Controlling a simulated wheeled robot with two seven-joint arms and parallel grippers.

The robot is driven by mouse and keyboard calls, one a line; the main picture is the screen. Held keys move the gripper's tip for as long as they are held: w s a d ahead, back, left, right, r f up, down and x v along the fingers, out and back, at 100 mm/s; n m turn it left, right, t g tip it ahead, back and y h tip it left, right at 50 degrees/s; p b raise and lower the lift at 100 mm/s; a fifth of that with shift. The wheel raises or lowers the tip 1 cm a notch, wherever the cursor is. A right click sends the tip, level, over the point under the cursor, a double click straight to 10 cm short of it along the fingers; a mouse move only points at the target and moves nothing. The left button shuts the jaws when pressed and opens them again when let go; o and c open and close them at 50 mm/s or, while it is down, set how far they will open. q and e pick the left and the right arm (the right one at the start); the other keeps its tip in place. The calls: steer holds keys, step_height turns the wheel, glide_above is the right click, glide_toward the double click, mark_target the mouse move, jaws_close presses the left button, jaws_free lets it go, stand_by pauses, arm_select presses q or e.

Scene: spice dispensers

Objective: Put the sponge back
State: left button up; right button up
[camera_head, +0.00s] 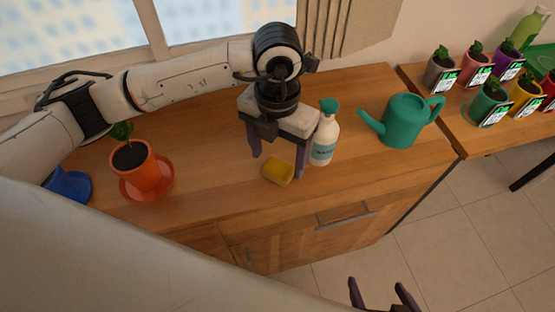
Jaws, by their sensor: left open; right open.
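A yellow sponge (278,172) lies on the wooden cabinet top, near its front edge. My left gripper (279,166) is above the cabinet with its fingers pointing down. Its two dark fingers are spread wide, one to the left and one to the right of the sponge, and nothing is held between them. Whether the fingertips touch the wood I cannot tell. My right gripper (381,289) shows only its two dark fingertips at the bottom edge, apart and empty, over the floor.
A spray bottle (325,138) stands close beside my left gripper's right finger. A green watering can (402,121) is further right. An orange pot (136,170) on a saucer and a blue saucer (71,187) stand left. Several small labelled pots (489,106) fill the right table.

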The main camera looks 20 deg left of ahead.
mark_target(277, 168)
arm_select(q)
step_height(277, 168, up, 10)
steer(key=shift+b, duration=0.4)
steer(key=shift+f, duration=0.15)
